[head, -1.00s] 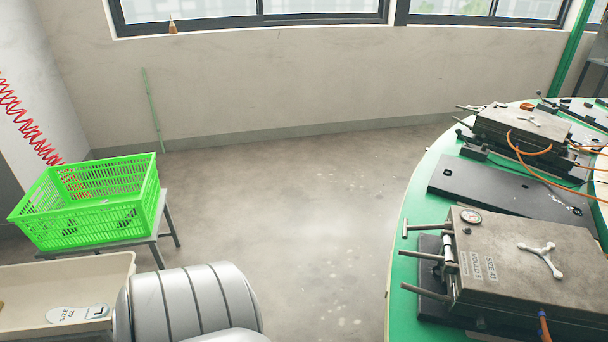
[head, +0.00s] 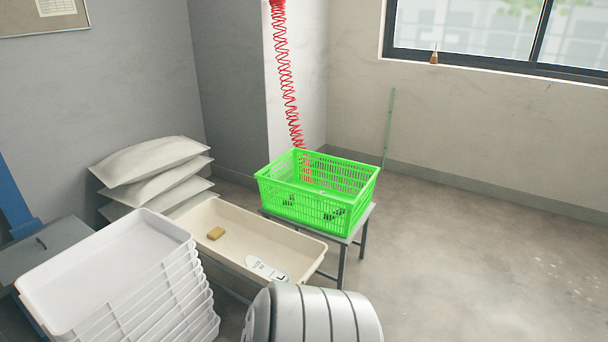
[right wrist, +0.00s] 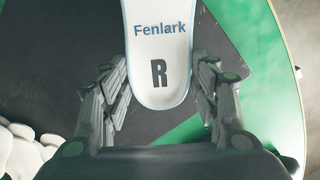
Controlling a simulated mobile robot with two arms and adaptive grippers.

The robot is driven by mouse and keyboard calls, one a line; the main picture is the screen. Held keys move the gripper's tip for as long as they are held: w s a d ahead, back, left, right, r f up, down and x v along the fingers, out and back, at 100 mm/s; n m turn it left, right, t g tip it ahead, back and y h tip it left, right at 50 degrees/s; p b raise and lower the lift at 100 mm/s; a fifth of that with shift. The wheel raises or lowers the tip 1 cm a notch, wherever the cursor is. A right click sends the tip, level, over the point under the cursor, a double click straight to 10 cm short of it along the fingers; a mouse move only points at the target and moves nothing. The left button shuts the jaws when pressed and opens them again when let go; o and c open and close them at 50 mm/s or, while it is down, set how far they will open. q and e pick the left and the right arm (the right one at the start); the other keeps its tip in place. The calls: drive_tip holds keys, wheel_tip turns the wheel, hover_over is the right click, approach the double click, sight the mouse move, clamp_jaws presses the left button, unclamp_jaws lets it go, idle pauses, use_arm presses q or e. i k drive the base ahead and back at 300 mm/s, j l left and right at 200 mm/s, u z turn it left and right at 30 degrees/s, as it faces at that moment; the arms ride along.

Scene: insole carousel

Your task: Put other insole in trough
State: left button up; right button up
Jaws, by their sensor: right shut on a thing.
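My right gripper (right wrist: 162,72) is shut on a white insole (right wrist: 160,40) with a pale blue edge, marked "Fenlark" and "R". Its lower end lies between the two fingers; the other end runs out of the top of the right wrist view. A cream trough (head: 268,232) stands low in the middle of the head view. Another white insole (head: 265,268), with a dark L-like mark, lies in it towards the right end. Neither gripper shows in the head view.
Stacked white trays (head: 130,275) stand at left, near pale sacks (head: 150,160). The floor at right is clear. Green-and-black surfaces (right wrist: 262,60) lie below my right gripper.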

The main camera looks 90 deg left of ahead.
sight(274, 255)
drive_tip(key=j+u, duration=0.15)
drive_tip(key=u, duration=1.5)
drive_tip(key=i+u, duration=0.15)
drive_tip(key=u, duration=0.25)
drive_tip(key=i+u, duration=0.15)
drive_tip(key=u, duration=0.3)
drive_tip(key=i+l+u, duration=0.1)
drive_tip(key=u, duration=0.3)
drive_tip(key=i+l+u, duration=0.1)
drive_tip(key=u, duration=0.35)
